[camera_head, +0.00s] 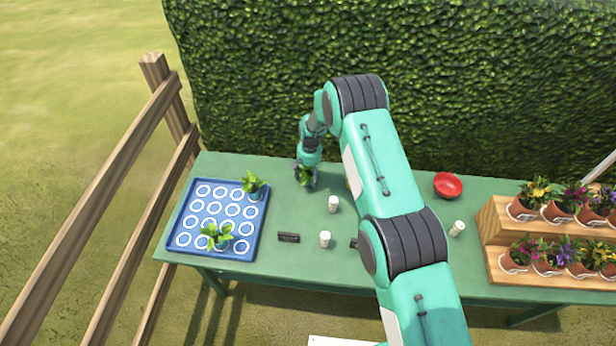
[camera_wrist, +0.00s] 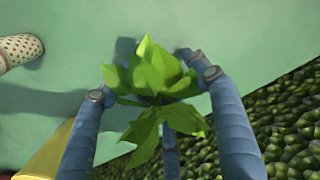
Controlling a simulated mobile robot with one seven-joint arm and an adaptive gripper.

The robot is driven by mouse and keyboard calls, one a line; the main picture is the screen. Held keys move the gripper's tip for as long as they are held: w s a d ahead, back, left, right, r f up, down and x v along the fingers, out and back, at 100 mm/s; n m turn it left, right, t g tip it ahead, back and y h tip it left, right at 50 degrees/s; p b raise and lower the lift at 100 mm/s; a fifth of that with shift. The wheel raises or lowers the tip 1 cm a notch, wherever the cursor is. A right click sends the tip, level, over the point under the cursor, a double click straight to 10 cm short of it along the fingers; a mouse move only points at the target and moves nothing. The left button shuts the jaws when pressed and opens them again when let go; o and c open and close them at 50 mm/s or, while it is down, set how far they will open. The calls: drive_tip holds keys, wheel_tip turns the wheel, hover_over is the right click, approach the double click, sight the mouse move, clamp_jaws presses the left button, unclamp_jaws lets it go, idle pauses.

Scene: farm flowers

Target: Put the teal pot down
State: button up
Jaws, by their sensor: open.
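My gripper (camera_head: 306,184) is over the green table, right of the blue tray, around a leafy green plant (camera_head: 305,174). In the wrist view my gripper (camera_wrist: 155,86) has its blue fingers spread around the plant (camera_wrist: 155,90). The leaves cover nearly all of the pot below, so its colour and any finger contact cannot be told. The plant stands at or close to the table surface.
The blue tray (camera_head: 176,240) has rows of white rings, most of them empty. White cups (camera_head: 333,204) (camera_head: 325,239), a dark label (camera_head: 288,237) and a red bowl (camera_head: 448,185) are on the table (camera_head: 285,212). A wooden flower rack (camera_head: 493,222) is at right; a hedge (camera_head: 400,60) stands behind.

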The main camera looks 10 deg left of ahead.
sight(309, 173)
wheel_tip(309, 173, up, 12)
drive_tip(key=shift+d, duration=0.25)
idle(0.5)
drive_tip(key=shift+w+r, duration=0.1)
drive_tip(key=shift+r, duration=0.05)
idle(0.7)
